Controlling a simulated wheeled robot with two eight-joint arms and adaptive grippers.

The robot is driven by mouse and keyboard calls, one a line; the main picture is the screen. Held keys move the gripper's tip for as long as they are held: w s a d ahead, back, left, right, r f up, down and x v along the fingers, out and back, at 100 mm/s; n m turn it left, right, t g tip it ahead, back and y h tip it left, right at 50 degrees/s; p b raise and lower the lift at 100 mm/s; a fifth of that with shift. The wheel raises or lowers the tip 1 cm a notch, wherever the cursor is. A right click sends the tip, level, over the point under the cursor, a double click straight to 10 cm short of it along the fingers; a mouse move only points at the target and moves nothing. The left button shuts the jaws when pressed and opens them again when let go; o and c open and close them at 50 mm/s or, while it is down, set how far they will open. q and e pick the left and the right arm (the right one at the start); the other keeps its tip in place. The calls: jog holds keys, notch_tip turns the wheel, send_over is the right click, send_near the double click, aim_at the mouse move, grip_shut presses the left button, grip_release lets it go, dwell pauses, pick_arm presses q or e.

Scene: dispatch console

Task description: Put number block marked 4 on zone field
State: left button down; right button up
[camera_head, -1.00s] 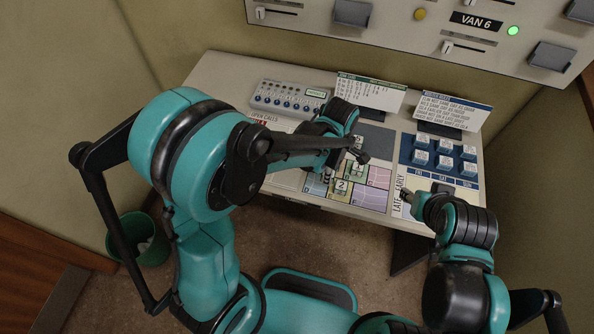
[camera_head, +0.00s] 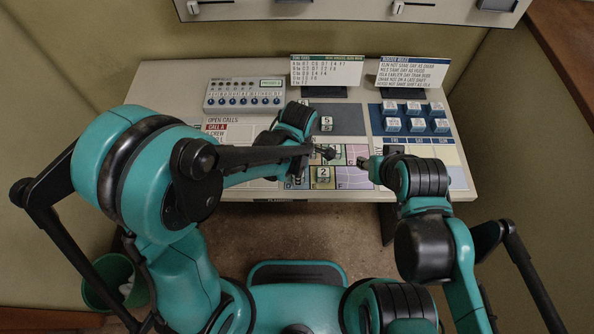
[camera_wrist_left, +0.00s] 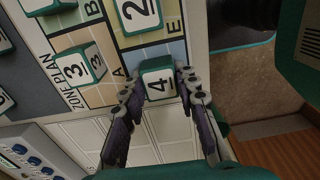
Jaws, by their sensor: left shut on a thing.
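The number block marked 4 (camera_wrist_left: 159,84) is a white-topped green block in the left wrist view. My left gripper (camera_wrist_left: 160,77) is shut on it, one finger on each side. The block is over the zone plan's coloured fields by letters A and E; whether it touches the surface I cannot tell. The zone plan (camera_head: 356,178) shows in the head view, partly hidden by my arms. My right gripper (camera_head: 367,164) is over a pink field at its right; its jaw opening is too small to read.
Block 2 (camera_wrist_left: 139,14) lies close to block 4, and block 3 (camera_wrist_left: 82,65) lies left of it. A keypad console (camera_head: 244,94) and two upright cards (camera_head: 327,72) stand behind. A green bin (camera_head: 113,285) stands on the floor.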

pick_arm(q)
jog(key=c, duration=1.1)
grip_release()
jog(key=shift+w+a+f, duration=0.2)
jog(key=shift+a, duration=0.05)
jog(key=shift+c, duration=0.2)
jog(key=shift+s+d, duration=0.1)
jog(key=shift+r, duration=0.2)
notch_tip(320, 180, up, 12)
jog(key=p, duration=0.4)
jog(key=s+a+r+m+t, duration=0.2)
jog(key=a+r+m+t, duration=0.1)
jog(key=a+m, duration=0.6)
jog(key=s+a+r+m+t, duration=0.3)
jog(key=a+r+m+t, duration=0.1)
jog(key=a+m, duration=0.5)
jog(key=shift+r, duration=0.3)
